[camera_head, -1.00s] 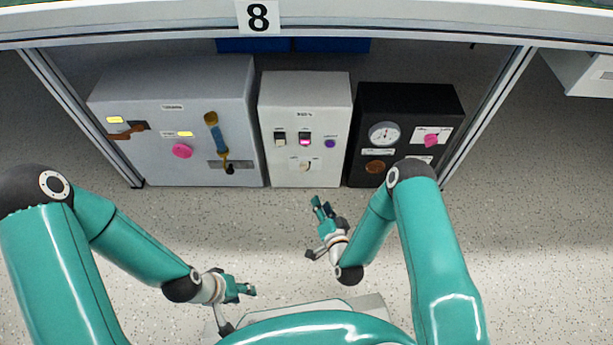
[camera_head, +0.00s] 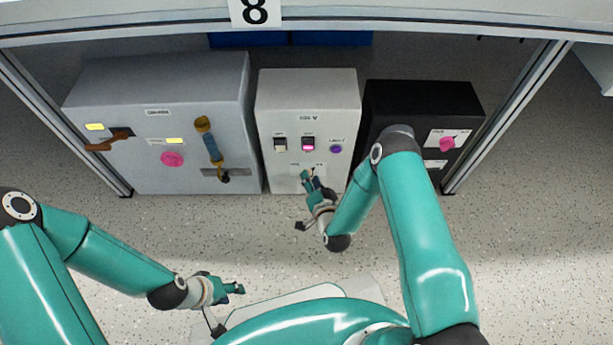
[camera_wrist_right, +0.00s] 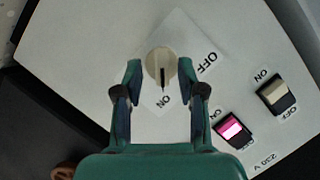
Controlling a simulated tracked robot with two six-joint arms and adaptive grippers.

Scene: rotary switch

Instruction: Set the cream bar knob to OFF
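The cream bar knob (camera_wrist_right: 160,65) is on the white box's front panel in the right wrist view. Its dark line points down the picture, toward the ON label (camera_wrist_right: 163,99); the OFF label (camera_wrist_right: 208,62) is to the upper right. My right gripper (camera_wrist_right: 160,72) is open, one fingertip on each side of the knob, with visible gaps; I cannot tell its depth from the panel. In the head view my right gripper (camera_head: 312,183) is in front of the white box (camera_head: 277,178) and hides the knob. My left gripper (camera_head: 234,288) is low over the floor, away from the boxes; its opening is unclear.
Two rocker switches, one plain (camera_head: 280,144) and one lit pink (camera_head: 308,144), and a purple button (camera_head: 336,149) are above the knob area. A grey box (camera_head: 110,85) stands left, a black box (camera_head: 420,97) right, partly behind my right arm. Frame posts flank them.

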